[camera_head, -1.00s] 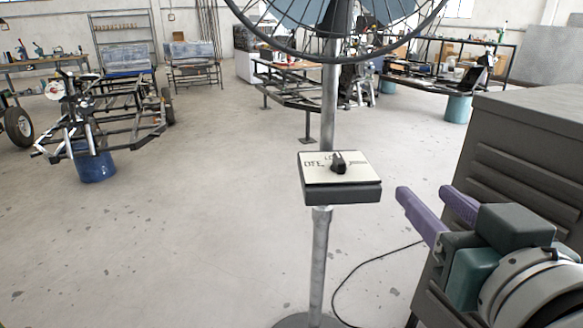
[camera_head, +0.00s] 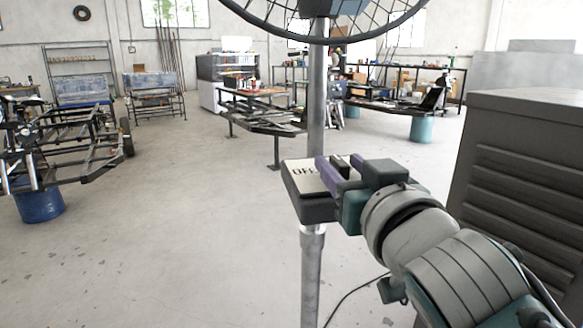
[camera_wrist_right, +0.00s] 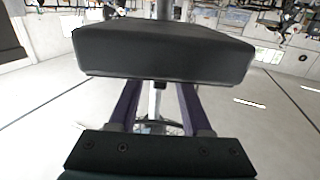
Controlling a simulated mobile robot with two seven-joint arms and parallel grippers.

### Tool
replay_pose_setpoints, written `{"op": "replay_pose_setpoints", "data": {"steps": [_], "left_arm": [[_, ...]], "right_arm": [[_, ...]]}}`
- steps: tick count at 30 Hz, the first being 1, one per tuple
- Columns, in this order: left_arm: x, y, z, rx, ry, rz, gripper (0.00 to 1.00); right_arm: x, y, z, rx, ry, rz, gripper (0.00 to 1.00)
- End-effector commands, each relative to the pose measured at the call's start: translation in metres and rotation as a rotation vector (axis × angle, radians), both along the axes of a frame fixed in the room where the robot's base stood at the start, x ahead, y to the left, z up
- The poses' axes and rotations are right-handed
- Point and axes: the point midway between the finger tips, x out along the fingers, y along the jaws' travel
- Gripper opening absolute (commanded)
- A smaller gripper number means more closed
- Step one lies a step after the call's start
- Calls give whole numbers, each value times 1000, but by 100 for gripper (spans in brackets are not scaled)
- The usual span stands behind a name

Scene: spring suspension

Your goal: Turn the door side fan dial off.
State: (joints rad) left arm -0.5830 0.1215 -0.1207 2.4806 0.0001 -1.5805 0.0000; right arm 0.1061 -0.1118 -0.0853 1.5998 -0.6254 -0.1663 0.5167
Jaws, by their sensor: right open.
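The fan's control box (camera_head: 316,207) is fixed on its metal pole (camera_head: 313,265). Its pale top plate (camera_head: 301,172) shows the word OFF at the left. The dark dial (camera_head: 341,162) shows only in part behind my right gripper (camera_head: 340,168). My right gripper is open, with its purple fingers over the box top in the head view. I cannot tell whether they touch the dial. In the right wrist view the box (camera_wrist_right: 162,50) fills the upper middle, in front of the purple fingers (camera_wrist_right: 157,104). My left gripper is not in view.
The fan's round guard (camera_head: 320,40) is above the box. A dark drawer cabinet (camera_head: 520,180) stands close on the right. A workbench (camera_head: 262,112) and a frame with wheels (camera_head: 75,150) stand farther back.

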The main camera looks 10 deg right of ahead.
Motion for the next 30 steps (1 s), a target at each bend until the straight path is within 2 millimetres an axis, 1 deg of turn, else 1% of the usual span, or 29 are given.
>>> {"op": "replay_pose_setpoints", "data": {"steps": [1, 4, 13, 25, 26, 30], "left_arm": [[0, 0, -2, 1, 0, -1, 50], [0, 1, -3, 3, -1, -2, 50], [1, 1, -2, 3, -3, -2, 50], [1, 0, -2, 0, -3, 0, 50], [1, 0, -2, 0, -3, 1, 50], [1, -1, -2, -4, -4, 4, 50]], "right_arm": [[5, 0, -1, -1, -1, 0, 49], [9, 0, 0, -1, 0, 0, 49], [11, 0, 0, 0, 0, -1, 48], [11, 0, 0, 0, 0, 0, 3], [11, 0, 0, 0, 0, 0, 0], [10, 0, 0, 0, 0, 0, 0]]}}
